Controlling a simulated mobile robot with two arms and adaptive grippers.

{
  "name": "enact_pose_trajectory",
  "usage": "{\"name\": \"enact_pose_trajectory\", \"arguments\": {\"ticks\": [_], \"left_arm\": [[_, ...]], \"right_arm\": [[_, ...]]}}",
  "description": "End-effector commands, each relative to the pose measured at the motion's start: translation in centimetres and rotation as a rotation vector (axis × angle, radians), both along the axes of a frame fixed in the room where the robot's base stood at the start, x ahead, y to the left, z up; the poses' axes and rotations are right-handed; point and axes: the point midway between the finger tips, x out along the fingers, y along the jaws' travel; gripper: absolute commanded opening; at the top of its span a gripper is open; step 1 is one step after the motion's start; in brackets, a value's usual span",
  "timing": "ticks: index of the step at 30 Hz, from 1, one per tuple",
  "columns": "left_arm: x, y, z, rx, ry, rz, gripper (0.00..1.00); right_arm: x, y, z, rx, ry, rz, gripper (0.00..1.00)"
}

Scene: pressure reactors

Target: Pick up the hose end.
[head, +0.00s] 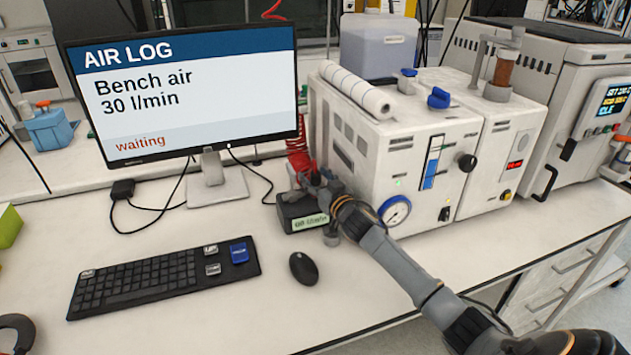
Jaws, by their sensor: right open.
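A red coiled hose (299,152) hangs at the left side of the white bench unit, just right of the monitor. Its lower end runs down behind my right gripper, so I cannot make out the hose end clearly. My right gripper (308,183) reaches in from the lower right. I cannot tell whether the fingers touch the hose. My left gripper does not show.
The white unit (360,150) with a pressure gauge (395,211) stands close to the right of my gripper. The monitor (185,95) stands to the left. A keyboard (165,280) and mouse (303,268) lie in front.

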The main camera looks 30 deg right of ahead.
Motion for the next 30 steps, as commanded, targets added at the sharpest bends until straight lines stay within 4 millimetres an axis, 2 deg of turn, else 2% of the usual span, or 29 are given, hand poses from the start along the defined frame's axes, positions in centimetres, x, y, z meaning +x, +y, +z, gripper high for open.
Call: {"name": "enact_pose_trajectory", "arguments": {"ticks": [1, 2, 9, 20, 25, 29, 30], "left_arm": [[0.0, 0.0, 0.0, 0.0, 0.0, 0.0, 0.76], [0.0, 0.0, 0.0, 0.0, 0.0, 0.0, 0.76], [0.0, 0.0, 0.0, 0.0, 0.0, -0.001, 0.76], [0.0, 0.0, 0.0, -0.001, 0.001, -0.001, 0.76], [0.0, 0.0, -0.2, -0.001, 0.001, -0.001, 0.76], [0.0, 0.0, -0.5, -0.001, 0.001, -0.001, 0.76], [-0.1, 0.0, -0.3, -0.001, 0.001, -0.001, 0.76]], "right_arm": [[0.0, 0.0, 0.0, 0.0, 0.0, 0.0, 0.54], [0.0, 0.0, 0.0, 0.0, 0.0, 0.0, 0.5], [0.0, 0.0, 0.0, 0.001, 0.0, 0.0, 0.01], [0.0, 0.0, 0.3, 0.001, -0.002, 0.0, 0.0], [0.0, -0.1, 1.6, -0.001, -0.004, 0.0, 0.0], [-0.1, 0.0, 3.5, -0.004, -0.005, 0.002, 0.0], [-0.7, 0.1, 3.9, -0.001, -0.003, 0.002, 0.0]]}}
